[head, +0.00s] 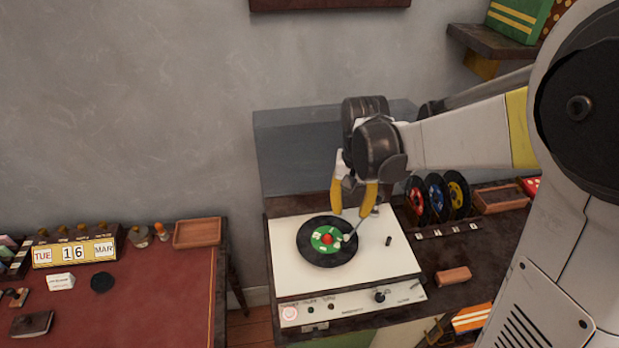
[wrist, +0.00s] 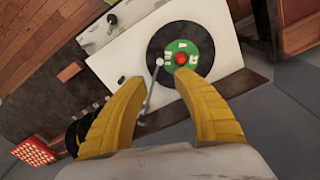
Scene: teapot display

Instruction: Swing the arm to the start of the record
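A black record (head: 312,252) with a green label and a red centre lies on the white record player (head: 375,262). The record also shows in the wrist view (wrist: 208,45). The thin grey tone arm (head: 355,227) reaches from the back right over the record. Its head end (wrist: 159,62) is beside the green label's edge; I cannot tell whether it touches the record. My gripper (head: 353,211) has yellow fingers set apart, above the player's back right. In the wrist view the tone arm runs between the open fingers (wrist: 159,84); contact is not visible.
A clear raised lid (head: 300,150) stands behind the player. Several records stand in a rack (head: 437,200) at right, near a wooden tray (head: 500,198) and a small brown block (head: 453,276). A red-topped desk (head: 150,295) is at left, beyond a gap.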

